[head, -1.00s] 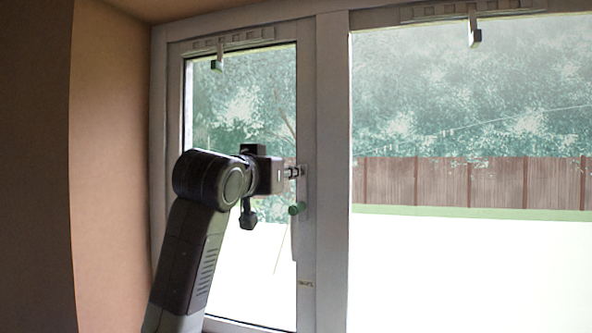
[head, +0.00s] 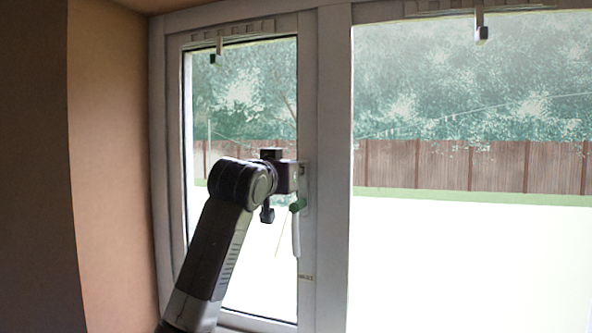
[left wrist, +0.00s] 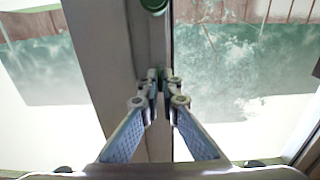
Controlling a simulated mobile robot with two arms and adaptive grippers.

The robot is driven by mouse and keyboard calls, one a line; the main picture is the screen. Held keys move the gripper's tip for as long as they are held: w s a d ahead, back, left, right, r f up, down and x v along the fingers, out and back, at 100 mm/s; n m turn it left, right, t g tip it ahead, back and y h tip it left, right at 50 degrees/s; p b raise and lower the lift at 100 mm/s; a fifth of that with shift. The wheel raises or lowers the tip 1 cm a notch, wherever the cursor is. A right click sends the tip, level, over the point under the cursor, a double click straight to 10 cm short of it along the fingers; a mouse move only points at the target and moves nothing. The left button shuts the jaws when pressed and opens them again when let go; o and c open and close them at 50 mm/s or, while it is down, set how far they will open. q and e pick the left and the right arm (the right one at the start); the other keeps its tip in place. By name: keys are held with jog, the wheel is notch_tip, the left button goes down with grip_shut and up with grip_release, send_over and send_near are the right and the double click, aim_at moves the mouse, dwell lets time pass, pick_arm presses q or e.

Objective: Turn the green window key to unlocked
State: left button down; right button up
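The green window key (head: 297,206) is a small knob on the frame of the left window pane, at the top of a white handle (head: 296,236) that hangs down. In the left wrist view the green key (left wrist: 154,4) shows only partly at the top edge. My left gripper (left wrist: 160,78) points at the window frame, its two fingertips together with nothing visible between them. In the head view its body sits just above and left of the key, and its fingertips are hidden. The gripper appears apart from the key. My right gripper is in neither view.
The white window frame (head: 325,150) divides the left pane from a larger right pane. Small latches (head: 481,32) hang at the top of the panes. A tan wall (head: 112,170) stands at the left. A fence (head: 430,166) is outside.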

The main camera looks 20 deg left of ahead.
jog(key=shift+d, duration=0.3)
pick_arm(q)
jog(key=shift+m, duration=0.3)
jog(key=m, duration=1.2)
jog(key=shift+d+m, duration=0.1)
jog(key=shift+m, duration=0.2)
jog(key=m, duration=0.4)
jog(key=shift+f+m, duration=0.15)
jog(key=shift+m, duration=0.15)
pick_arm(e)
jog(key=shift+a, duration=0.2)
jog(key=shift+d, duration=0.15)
pick_arm(q)
jog(key=c, duration=2.2)
grip_release()
jog(key=shift+d, duration=0.1)
